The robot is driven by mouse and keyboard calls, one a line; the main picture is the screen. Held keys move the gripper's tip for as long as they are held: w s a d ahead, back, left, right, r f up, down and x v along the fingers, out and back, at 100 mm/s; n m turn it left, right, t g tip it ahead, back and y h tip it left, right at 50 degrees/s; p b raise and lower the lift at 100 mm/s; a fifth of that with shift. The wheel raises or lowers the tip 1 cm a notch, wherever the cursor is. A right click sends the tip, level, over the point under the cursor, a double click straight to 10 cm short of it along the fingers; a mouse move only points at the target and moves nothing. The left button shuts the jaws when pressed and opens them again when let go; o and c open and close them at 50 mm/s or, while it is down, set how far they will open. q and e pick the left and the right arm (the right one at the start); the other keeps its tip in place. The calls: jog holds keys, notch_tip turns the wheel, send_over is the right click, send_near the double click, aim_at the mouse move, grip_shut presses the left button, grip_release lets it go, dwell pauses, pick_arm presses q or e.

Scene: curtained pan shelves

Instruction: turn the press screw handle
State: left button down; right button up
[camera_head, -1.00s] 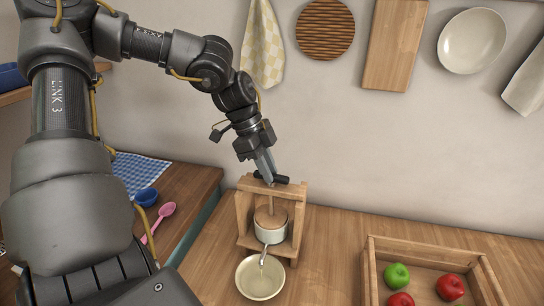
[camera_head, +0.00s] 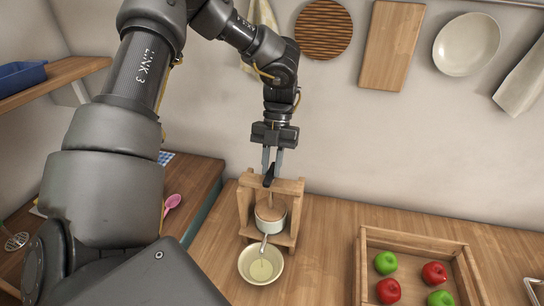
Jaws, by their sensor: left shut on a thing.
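The wooden press (camera_head: 246,212) stands on the counter, with a pale pot (camera_head: 271,221) and a round wooden disc inside its frame. The dark press screw handle (camera_head: 269,177) sits on top of the press, now pointing roughly toward and away from me. My left gripper (camera_head: 271,169) comes down from above and is shut on the handle. A cream bowl (camera_head: 245,265) stands under the press spout and holds some pale yellowish liquid (camera_head: 262,269). My right gripper is not in view.
A wooden crate (camera_head: 414,240) with red and green apples stands at the right. A pink spoon (camera_head: 172,202) lies on the left counter, and a shelf (camera_head: 52,82) with a blue tray (camera_head: 22,75) is above. Counter between press and crate is clear.

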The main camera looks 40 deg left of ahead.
pick_arm(q)
jog(key=c, duration=1.3)
grip_release()
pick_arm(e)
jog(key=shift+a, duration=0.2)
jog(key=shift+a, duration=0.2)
pick_arm(q)
jog(key=shift+r, duration=0.15)
jog(key=shift+w+a+r+p, duration=0.15)
jog(key=shift+w+r+p, duration=0.1)
jog(key=shift+r+p, duration=0.45)
jog(key=shift+w+r, duration=0.1)
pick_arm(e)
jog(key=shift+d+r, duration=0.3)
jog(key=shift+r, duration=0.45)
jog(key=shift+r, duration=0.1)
